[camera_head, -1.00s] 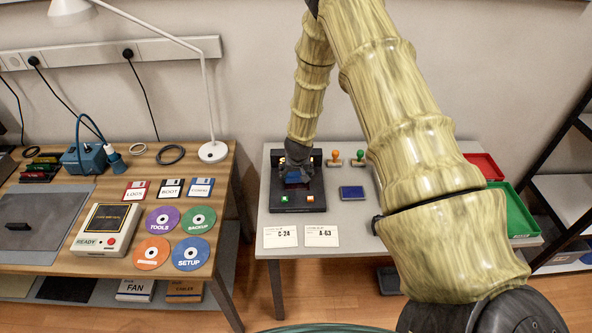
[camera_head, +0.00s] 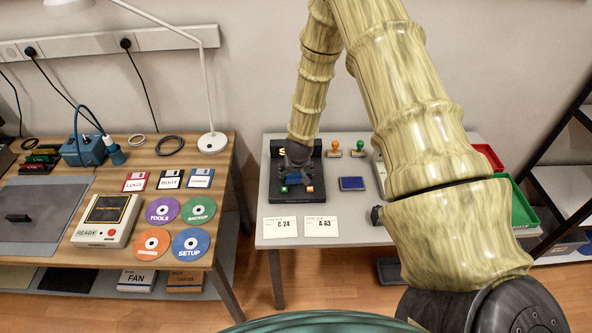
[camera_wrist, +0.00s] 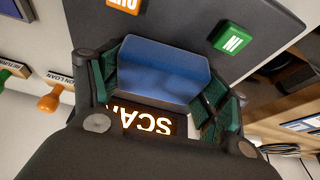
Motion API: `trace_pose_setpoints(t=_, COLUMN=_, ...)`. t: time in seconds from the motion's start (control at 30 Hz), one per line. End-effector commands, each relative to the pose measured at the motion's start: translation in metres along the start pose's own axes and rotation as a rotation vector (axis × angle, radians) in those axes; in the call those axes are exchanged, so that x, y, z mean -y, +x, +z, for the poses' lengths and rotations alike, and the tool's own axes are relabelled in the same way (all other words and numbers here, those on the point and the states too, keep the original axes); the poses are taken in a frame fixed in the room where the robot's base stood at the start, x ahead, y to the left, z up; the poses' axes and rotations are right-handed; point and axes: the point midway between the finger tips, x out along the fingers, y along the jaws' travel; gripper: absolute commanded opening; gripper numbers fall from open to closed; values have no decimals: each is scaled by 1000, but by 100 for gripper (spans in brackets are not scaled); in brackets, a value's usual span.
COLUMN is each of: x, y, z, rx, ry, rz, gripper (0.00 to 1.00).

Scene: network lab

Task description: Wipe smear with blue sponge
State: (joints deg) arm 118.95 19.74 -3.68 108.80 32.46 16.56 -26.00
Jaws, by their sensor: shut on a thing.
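My gripper (camera_head: 296,166) reaches down over a black scan device (camera_head: 318,192) on the grey table. In the wrist view, my gripper's green-padded fingers (camera_wrist: 162,88) are shut on the sides of the blue sponge (camera_wrist: 165,72). The sponge shows small in the head view (camera_head: 293,179), low over the device's flat top, close to its green and orange buttons. I cannot tell whether it touches the surface. A lit "SCAN" sign (camera_wrist: 145,122) shows partly behind the gripper. No smear can be made out; the sponge and gripper hide part of the top.
An orange button (camera_wrist: 122,4) and a green button (camera_wrist: 236,38) sit near the sponge. Stamps (camera_head: 358,149) and a blue pad (camera_head: 351,184) stand to the right. Cards (camera_head: 280,227) lie in front. Red (camera_head: 488,157) and green (camera_head: 522,212) trays are farther right.

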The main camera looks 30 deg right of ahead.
Motion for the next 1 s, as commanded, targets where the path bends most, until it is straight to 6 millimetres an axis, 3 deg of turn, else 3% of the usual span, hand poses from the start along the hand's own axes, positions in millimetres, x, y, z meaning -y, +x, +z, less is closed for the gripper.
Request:
trace_pose_setpoints(t=0.47, x=0, y=-5, z=2, rx=-1, ry=0, rz=0, gripper=56)
trace_pose_setpoints(t=1.0, x=0, y=-42, z=-13, rx=-1, ry=0, rz=0, gripper=56)
